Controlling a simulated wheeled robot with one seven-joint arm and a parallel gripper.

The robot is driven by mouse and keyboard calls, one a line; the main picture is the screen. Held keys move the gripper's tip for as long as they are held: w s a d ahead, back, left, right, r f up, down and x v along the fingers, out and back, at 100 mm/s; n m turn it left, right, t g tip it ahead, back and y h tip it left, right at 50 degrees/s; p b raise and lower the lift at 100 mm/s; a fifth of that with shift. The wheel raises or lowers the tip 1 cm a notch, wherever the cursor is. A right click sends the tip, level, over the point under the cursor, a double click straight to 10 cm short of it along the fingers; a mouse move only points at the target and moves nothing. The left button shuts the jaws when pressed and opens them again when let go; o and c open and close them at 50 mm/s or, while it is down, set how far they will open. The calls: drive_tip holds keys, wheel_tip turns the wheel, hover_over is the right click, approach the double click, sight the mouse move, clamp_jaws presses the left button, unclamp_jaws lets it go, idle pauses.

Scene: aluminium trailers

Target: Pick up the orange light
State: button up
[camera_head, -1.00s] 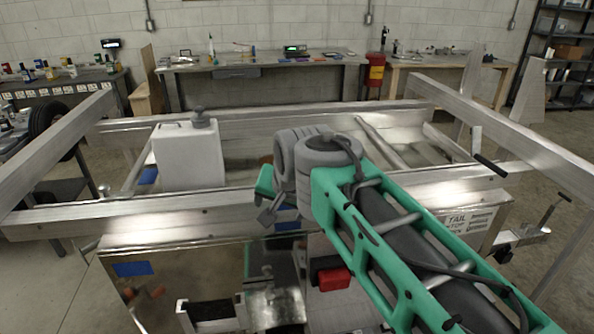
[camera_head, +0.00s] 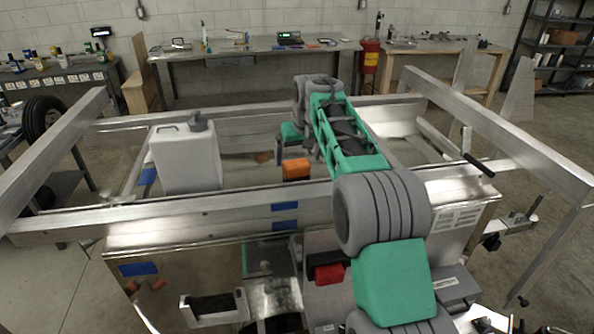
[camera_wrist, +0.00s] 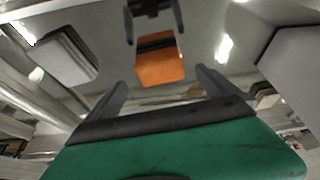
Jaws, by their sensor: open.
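The orange light (camera_head: 296,169) is a small orange block inside the aluminium trailer, right of the white jug. In the wrist view the orange light (camera_wrist: 160,68) lies ahead of my gripper (camera_wrist: 160,77), roughly centred between its two dark fingers. The fingers are spread apart with nothing gripped. In the head view my gripper (camera_head: 279,154) hangs just left of and above the light, partly hidden by my arm. A dark, finger-shaped form beyond the light in the wrist view looks like a reflection in the shiny metal.
A white jug (camera_head: 187,160) with a grey cap stands in the trailer to the left. The near trailer rail (camera_head: 160,212) and the right rail (camera_head: 500,130) frame the bed. Workbenches (camera_head: 255,52) stand along the back wall. The bed around the light is mostly clear.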

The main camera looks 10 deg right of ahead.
sight(296, 163)
drive_tip(key=p+x, duration=0.1)
drive_tip(key=x, duration=0.3)
drive_tip(key=shift+w+a+f, duration=0.15)
drive_tip(key=c, duration=1.6)
